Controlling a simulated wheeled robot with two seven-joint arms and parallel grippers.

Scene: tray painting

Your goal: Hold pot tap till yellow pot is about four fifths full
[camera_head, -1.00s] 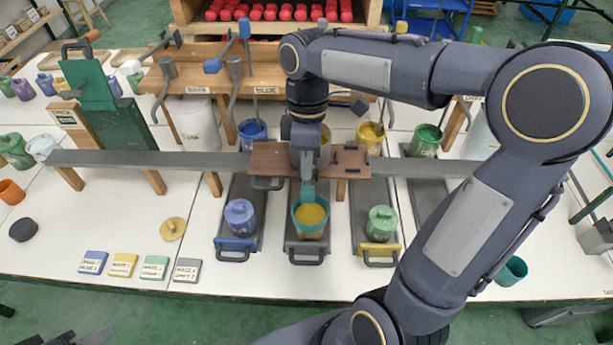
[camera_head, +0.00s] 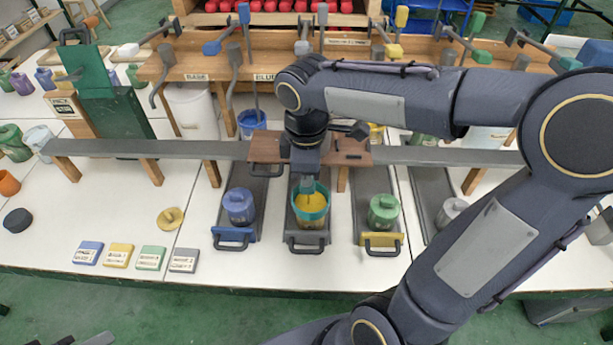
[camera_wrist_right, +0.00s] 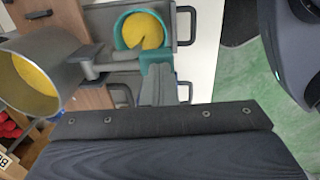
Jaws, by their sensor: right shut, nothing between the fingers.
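A teal-rimmed pot (camera_head: 299,217) stands upright on the middle dark slide under the long beam, with yellow paint (camera_head: 309,203) in it. The pot (camera_wrist_right: 118,32) also shows in the wrist view, its paint broad and below the rim. A metal can (camera_wrist_right: 62,62) with yellow inside is at left there; a grey spout-like part runs from it to a teal block (camera_wrist_right: 157,70) beside the pot. My right gripper (camera_head: 308,183) is over the pot. Its fingers (camera_wrist_right: 155,92) are shut and empty, against or very close to the teal block; contact is unclear. My left gripper is not seen.
A lidded blue pot (camera_head: 239,207) and a lidded green pot (camera_head: 383,212) stand on the slides either side. Several labelled blocks (camera_head: 120,256) and a yellow disc (camera_head: 170,218) lie at left. The long grey beam (camera_head: 200,149) crosses behind.

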